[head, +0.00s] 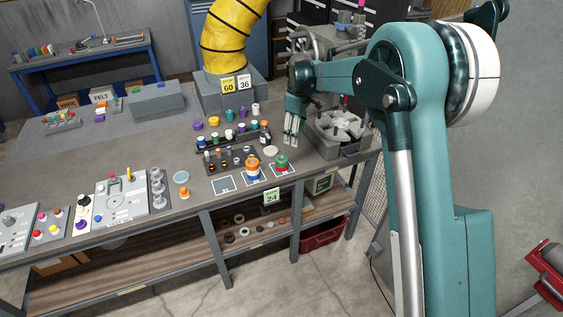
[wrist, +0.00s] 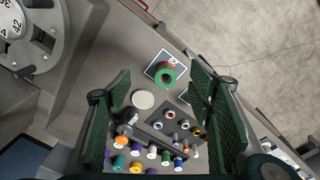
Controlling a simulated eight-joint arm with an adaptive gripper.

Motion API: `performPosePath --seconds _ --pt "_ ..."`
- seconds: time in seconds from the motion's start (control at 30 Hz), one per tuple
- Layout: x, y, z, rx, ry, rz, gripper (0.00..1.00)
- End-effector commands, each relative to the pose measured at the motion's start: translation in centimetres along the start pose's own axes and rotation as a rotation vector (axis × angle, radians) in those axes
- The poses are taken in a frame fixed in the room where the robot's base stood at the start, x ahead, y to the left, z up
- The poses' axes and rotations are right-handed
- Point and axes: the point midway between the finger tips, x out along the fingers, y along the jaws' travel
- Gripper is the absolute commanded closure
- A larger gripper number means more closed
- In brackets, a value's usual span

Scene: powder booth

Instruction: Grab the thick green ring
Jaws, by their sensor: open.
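The thick green ring (head: 281,158) sits on top of a red piece on a marked square plate near the table's front edge. My gripper (head: 292,138) is above the table, behind and a little right of the ring in the head view. In the wrist view my gripper (wrist: 160,88) has its green fingers wide apart with nothing between them. The ring is apart from both fingers.
An orange, white and blue stack (head: 253,170) stands on the plate left of the ring. A pale round disc (head: 270,150) lies just behind. Racks of small coloured pieces (head: 232,140) stand further left. A grey chuck-like fixture (head: 340,126) is at the right.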

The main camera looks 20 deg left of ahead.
Motion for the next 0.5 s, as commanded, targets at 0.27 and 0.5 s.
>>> performPosePath --seconds 0.27,0.5 --pt "5.0 -0.6 -4.8 -0.1 -0.023 -0.032 0.48" --pt "7.1 -0.9 -6.5 -0.141 -0.032 -0.045 0.48"
